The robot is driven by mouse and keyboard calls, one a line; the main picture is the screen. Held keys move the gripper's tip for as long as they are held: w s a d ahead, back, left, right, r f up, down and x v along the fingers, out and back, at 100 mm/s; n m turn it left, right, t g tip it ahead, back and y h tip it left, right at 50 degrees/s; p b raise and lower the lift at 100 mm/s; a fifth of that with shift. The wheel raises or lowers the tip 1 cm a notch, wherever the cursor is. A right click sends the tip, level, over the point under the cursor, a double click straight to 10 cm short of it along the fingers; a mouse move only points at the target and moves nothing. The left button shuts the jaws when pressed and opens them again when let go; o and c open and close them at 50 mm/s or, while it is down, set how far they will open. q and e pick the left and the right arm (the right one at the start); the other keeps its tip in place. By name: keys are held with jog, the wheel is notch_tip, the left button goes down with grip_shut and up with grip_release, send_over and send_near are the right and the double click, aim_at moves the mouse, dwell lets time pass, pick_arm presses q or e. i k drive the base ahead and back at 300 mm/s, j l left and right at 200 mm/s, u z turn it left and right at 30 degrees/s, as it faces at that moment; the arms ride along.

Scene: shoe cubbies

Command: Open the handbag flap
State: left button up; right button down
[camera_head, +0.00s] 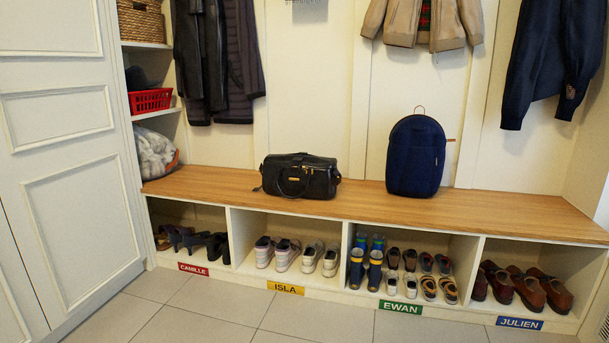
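A black handbag (301,177) with a zip, a carry handle at its front and a small tan label sits on the wooden bench top, left of the middle in the head view. It looks closed; its flap cannot be clearly made out at this distance. Neither of my grippers is in view.
A navy backpack (416,156) stands on the wooden bench (363,206) right of the handbag, with bare wood between. Shoes fill the labelled cubbies below. Coats (214,60) hang above. A white cabinet (64,150) stands at left. The tiled floor (215,307) in front is clear.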

aim_at(297, 160)
jog(key=i+z, duration=0.1)
jog(key=i, duration=0.4)
jog(key=i+j, duration=0.15)
jog(key=i, duration=0.3)
jog(key=i+z, duration=0.15)
jog(key=i, duration=0.35)
jog(key=i+j+z, duration=0.1)
jog(key=i, duration=0.35)
jog(key=i+j+z, duration=0.1)
jog(key=i+j, duration=0.15)
jog(key=i, duration=0.2)
